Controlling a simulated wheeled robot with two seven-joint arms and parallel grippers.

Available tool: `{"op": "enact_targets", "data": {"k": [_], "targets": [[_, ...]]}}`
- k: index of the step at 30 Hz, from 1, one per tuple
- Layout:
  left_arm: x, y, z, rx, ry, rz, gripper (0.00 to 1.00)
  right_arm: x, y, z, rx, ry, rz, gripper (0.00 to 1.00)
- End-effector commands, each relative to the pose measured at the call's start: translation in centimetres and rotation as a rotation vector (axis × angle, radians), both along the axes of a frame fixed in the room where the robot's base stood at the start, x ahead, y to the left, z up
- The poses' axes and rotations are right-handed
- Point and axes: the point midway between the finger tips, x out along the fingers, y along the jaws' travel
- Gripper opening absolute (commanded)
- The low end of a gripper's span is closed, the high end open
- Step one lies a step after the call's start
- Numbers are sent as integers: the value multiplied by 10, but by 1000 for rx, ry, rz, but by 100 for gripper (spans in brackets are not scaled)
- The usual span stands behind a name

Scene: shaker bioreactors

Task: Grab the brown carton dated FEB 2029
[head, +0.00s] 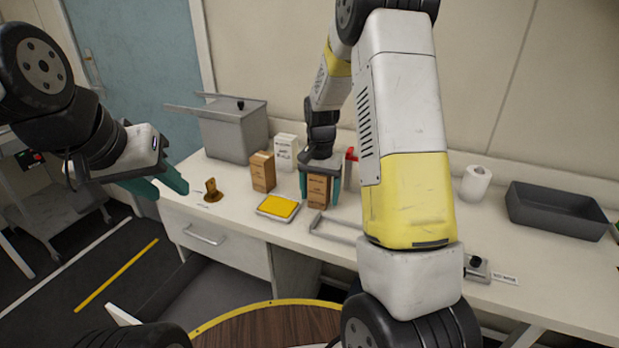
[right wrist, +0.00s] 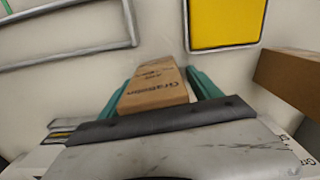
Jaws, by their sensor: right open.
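A brown carton (head: 318,190) stands upright on the counter between the teal fingers of my right gripper (head: 320,184). In the right wrist view this carton (right wrist: 154,92) lies between the two fingers, with printed text that seems to read "Gratinlan". The right gripper is open, a finger on each side of the carton. A second brown carton (head: 262,172) stands to its left; part of it shows at the right edge of the wrist view (right wrist: 288,82). No date is readable on either carton. My left gripper (head: 170,188) is open and empty, left of the counter.
A yellow-topped tray (head: 278,207) lies in front of the cartons. A white carton (head: 284,150) and a grey metal bath (head: 234,130) stand behind. A metal frame (head: 336,232) lies near the front edge. A brown stand (head: 211,190), paper roll (head: 475,184) and dark bin (head: 556,211) are further off.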

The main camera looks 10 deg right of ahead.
Motion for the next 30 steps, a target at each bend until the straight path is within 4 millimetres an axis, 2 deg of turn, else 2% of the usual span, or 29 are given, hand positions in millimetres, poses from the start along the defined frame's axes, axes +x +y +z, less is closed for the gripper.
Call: {"op": "enact_targets", "data": {"k": [2, 13, 23, 30], "targets": [[0, 0, 0, 0, 0, 0, 36, 0, 0, 0, 0, 0, 0, 73], [0, 0, 0, 0, 0, 0, 36, 0, 0, 1, 0, 0, 0, 2], [0, 0, 0, 0, 0, 0, 36, 0, 0, 4, 0, -2, 0, 1], [0, 0, 0, 0, 0, 0, 36, 1, 0, 29, 1, -4, 0, 1]]}}
